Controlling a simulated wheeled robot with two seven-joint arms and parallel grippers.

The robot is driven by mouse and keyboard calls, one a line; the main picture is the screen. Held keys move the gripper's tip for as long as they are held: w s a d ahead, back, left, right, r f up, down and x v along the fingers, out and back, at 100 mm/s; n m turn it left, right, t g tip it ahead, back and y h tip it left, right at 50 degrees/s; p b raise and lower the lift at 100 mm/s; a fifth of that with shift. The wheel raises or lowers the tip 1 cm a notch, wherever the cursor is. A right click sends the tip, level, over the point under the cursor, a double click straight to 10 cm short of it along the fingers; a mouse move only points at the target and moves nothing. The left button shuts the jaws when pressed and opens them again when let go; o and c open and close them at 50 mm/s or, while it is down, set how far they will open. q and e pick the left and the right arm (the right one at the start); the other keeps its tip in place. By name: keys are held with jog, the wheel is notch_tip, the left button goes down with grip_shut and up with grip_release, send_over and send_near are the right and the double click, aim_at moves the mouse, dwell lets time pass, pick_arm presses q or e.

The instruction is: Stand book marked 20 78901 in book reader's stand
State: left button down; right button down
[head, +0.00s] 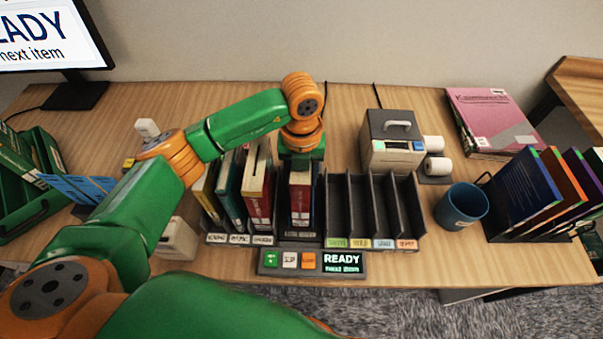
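A dark red book (300,197) with a pale top stands upright in a dark slot, the reader's stand (300,236), behind the READY panel. I cannot read the number on its spine. My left gripper (302,154) is at the far top end of this book, coming down from above. Its fingers are hidden by the wrist and book, so I cannot tell whether they grip it. Another red book (257,195), a teal book (229,195) and a yellow book (208,193) stand in the rack on the left. My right gripper is not in view.
Empty dark slots (373,205) with coloured labels are right of the stand. The READY panel (312,263) lies in front. A printer (392,140), blue mug (461,206) and book rack (530,192) are farther right. A green crate (36,190) is at left.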

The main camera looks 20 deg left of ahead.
pick_arm(q)
jog(key=shift+f, duration=0.2)
jog(key=shift+c, duration=1.4)
grip_release()
notch_tip(320, 180, up, 7)
jog(key=shift+f+b, duration=0.2)
jog(key=shift+b, duration=0.55)
jog(key=shift+r, duration=0.3)
